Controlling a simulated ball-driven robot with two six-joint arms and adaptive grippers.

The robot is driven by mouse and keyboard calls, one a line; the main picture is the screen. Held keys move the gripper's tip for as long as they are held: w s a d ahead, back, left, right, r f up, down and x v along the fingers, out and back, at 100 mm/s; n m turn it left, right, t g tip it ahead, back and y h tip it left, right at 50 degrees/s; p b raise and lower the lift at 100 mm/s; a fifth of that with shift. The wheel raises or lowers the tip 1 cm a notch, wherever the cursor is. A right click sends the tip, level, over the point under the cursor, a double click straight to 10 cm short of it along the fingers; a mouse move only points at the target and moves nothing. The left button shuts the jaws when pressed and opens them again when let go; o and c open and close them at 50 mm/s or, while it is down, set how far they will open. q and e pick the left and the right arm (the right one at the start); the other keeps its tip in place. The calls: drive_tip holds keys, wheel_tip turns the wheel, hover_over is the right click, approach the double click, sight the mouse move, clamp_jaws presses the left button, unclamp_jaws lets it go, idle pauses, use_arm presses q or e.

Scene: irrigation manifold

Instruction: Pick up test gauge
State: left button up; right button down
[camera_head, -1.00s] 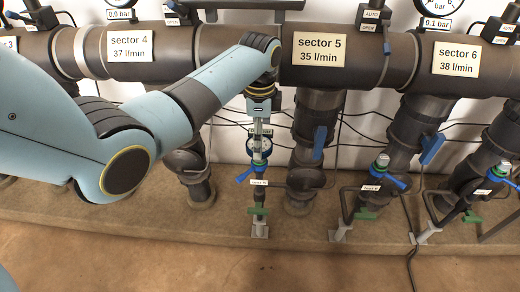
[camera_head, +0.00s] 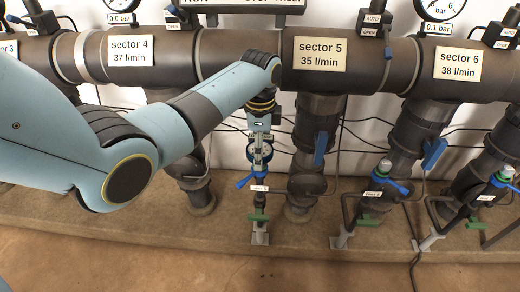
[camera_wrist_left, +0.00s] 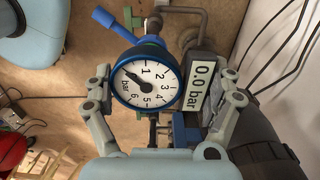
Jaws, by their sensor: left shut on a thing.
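The test gauge is a round white dial with a blue rim, marked in bar; it fills the middle of the left wrist view (camera_wrist_left: 147,84). In the head view it is a small dial (camera_head: 265,149) above the blue-handled valve (camera_head: 252,181) below sector 5's left edge. My right gripper is not in view.
A display reading 0.0 bar (camera_wrist_left: 201,82) stands close beside the gauge. A thick grey pipe (camera_head: 225,52) with sector labels runs above. More valves (camera_head: 385,180) stand to the right on the concrete ledge (camera_head: 330,240). Thin black cables hang behind. The floor in front is clear.

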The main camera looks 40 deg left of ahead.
use_arm(q)
drive_tip(key=shift+r, duration=0.6)
drive_tip(key=r+p, duration=0.1)
drive_tip(key=r, duration=0.1)
drive_tip(key=d+r, duration=0.1)
drive_tip(key=shift+w+d+r+p, duration=0.15)
drive_tip(key=shift+r+p, duration=0.25)
drive_tip(key=w+d+r+p, duration=0.1)
drive_tip(key=d+r, duration=0.5)
drive_tip(key=d, duration=0.4)
drive_tip(key=shift+w+d+p, duration=0.15)
drive_tip(key=shift+p, duration=0.15)
